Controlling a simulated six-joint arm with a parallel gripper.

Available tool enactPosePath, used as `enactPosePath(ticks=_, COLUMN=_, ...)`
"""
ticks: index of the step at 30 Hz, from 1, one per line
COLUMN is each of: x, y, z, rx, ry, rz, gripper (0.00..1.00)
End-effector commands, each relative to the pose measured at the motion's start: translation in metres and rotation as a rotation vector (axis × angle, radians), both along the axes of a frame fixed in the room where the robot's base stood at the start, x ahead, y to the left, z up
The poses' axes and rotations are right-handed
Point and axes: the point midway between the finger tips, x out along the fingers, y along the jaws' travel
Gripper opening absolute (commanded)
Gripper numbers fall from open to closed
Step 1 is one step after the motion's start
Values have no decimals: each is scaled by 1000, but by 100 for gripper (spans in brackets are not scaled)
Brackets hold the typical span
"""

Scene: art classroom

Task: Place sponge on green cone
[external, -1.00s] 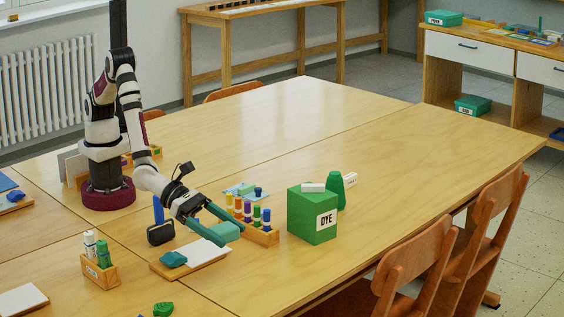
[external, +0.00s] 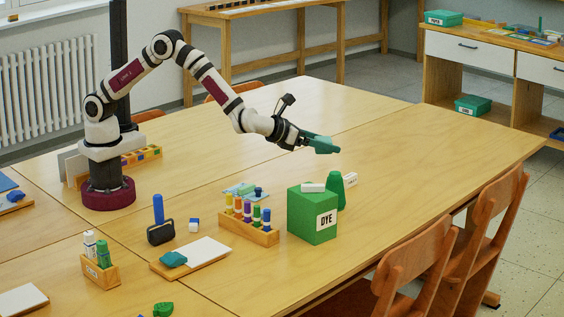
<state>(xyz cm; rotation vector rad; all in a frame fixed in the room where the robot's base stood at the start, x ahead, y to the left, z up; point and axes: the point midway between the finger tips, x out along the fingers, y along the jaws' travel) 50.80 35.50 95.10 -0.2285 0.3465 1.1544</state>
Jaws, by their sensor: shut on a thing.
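The sponge (external: 326,146) is a teal block held between the teal fingers of my gripper (external: 316,142). The gripper is shut on it, high above the table. Fingers and sponge are close in colour, so the grip's exact edges are hard to tell. The green cone (external: 337,192) stands upright on the table, below and slightly right of the gripper in the external view. Its lower left part is hidden by the green DYE box (external: 312,220). The sponge is apart from the cone.
A wooden rack of coloured tubes (external: 249,230) stands left of the box. A board (external: 205,254) bears a teal cloth (external: 173,259). The far table is largely clear.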

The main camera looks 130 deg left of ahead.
Motion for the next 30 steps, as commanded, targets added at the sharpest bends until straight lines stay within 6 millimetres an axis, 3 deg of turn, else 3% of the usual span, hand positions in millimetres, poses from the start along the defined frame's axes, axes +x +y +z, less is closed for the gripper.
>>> enactPosePath(ticks=3, x=-6, y=36, z=-22, rx=-1, ry=1, rz=3, gripper=36)
enactPosePath(ticks=8, x=-10, y=62, z=-39, rx=0, ry=-1, rz=0, gripper=36)
enactPosePath(ticks=15, x=-10, y=66, z=-79, rx=0, ry=1, rz=-4, gripper=36)
enactPosePath(ticks=26, x=-10, y=65, z=-84, rx=1, ry=-1, rz=-3, gripper=35)
enactPosePath(ticks=27, x=-10, y=65, z=-83, rx=0, ry=-1, rz=-3, gripper=92)
enactPosePath(ticks=30, x=-10, y=65, z=-83, rx=0, ry=-1, rz=-3, gripper=100)
